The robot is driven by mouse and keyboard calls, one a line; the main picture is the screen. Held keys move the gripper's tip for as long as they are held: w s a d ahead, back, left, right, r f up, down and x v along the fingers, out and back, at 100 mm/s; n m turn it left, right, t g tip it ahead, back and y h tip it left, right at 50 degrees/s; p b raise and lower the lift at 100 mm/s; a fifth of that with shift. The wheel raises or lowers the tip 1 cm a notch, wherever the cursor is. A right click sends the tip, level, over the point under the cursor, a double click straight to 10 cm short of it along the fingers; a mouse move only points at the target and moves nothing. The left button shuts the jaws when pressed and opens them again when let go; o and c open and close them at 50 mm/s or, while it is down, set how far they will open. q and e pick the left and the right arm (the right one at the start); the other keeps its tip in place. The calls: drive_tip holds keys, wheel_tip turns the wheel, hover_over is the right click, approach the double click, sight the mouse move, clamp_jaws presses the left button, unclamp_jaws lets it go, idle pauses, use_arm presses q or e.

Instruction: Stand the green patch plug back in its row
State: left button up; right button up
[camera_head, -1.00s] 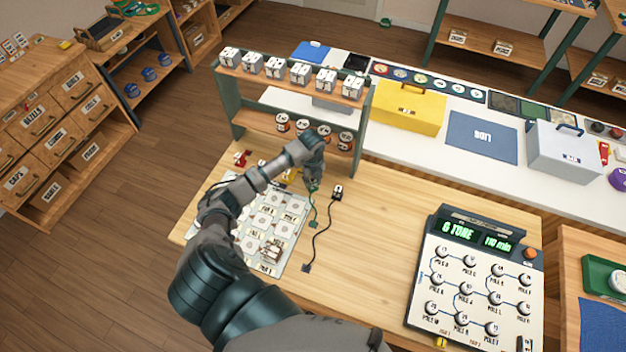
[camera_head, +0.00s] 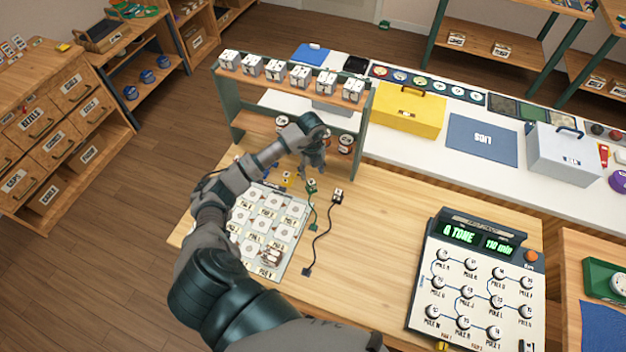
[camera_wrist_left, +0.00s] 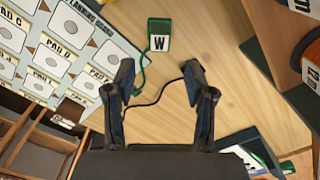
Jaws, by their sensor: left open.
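The green patch plug (camera_head: 312,187) is on the wooden table, just right of the planning board, with its green cord running toward the front. It also shows in the left wrist view as a green block (camera_wrist_left: 159,27) with a white face marked W, beyond the fingertips. I cannot tell whether it is fully upright. My left gripper (camera_head: 314,168) is above and behind the plug, apart from it. In the left wrist view its two fingers (camera_wrist_left: 159,72) are wide apart with nothing between them. A black plug (camera_head: 337,196) with a black cord is to the right. My right gripper is not in view.
The planning board (camera_head: 293,245) lies left of the plugs, partly hidden by my arm. A shelf rack (camera_head: 361,128) with dice-like blocks and jars stands close behind my gripper. A tone console (camera_head: 425,290) is at the right. The table between is clear.

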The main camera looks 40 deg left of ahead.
sight(312, 183)
use_arm(q)
drive_tip(key=r, duration=0.4)
drive_tip(key=shift+d+r, duration=0.2)
drive_tip(key=shift+d, duration=0.1)
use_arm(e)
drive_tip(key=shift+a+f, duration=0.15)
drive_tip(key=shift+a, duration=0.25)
use_arm(q)
drive_tip(key=shift+a+f, duration=0.1)
drive_tip(key=shift+a, duration=0.1)
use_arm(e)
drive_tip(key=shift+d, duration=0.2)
